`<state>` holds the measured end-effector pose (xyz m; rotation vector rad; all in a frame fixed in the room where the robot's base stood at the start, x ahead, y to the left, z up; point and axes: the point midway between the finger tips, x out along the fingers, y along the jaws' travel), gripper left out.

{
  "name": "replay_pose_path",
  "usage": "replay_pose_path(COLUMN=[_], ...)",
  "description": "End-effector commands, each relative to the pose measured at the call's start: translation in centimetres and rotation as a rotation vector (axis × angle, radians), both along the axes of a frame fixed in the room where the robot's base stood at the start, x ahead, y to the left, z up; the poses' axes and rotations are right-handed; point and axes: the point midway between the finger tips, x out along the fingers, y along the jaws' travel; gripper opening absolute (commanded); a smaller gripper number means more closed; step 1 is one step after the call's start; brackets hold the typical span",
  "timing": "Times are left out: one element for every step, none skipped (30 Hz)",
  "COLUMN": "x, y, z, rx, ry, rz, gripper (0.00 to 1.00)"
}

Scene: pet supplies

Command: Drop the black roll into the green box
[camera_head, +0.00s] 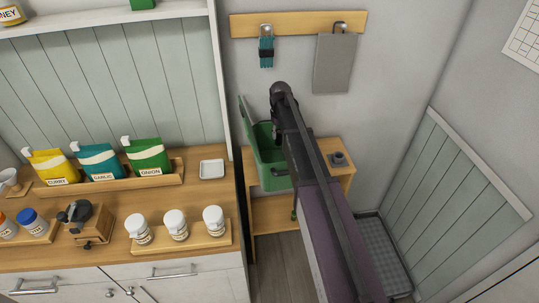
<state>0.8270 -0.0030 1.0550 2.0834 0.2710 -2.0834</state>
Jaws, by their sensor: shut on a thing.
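The green box (272,180) stands open on a wooden shelf unit, with its lid (247,122) raised at the left. My arm reaches away over the right part of the box and covers part of its opening. My gripper (277,130) is at the far end of the arm, pointing down over the box's back part, and is mostly hidden by my wrist. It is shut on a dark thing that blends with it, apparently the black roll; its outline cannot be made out. I cannot tell how high it is above the box's inside.
A small dark grey object (338,159) sits on the shelf unit (342,176) right of my arm. A teal brush (266,50) and a grey sheet (334,63) hang above. A counter (110,258) with pouches and jars stands left, close to the box.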

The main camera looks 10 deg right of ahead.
Motion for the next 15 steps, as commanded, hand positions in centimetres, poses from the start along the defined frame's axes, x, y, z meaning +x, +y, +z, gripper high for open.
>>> replay_pose_path(x=[0.00,-0.01,-0.01,-0.01,0.00,0.00,0.00,-0.01,-0.01,-0.01,0.00,0.00,0.00,0.00,0.00], y=[0.02,0.02,0.03,0.04,0.04,0.05,0.05,0.06,0.06,0.07,0.07,0.08,0.08,0.09,0.09], z=[0.02,0.02,0.03,0.03,0.02,0.02,0.02,0.02,0.02,0.02,0.02,0.02,0.02,0.02,0.02], rx=[0.000,0.000,0.000,0.000,0.000,0.000,0.000,0.000,0.000,0.000,0.000,0.000,0.000,0.000,0.000], ry=[0.000,0.000,0.000,0.000,0.000,0.000,0.000,0.000,0.000,0.000,0.000,0.000,0.000,0.000,0.000], rz=[0.000,0.000,0.000,0.000,0.000,0.001,0.001,0.001,0.001,0.001,0.001,0.001,0.001,0.001,0.001], gripper=[0.00,0.00,0.00,0.00,0.49,0.61,0.70,0.79,0.80,0.80,0.80,0.80,0.80,0.80,0.80])
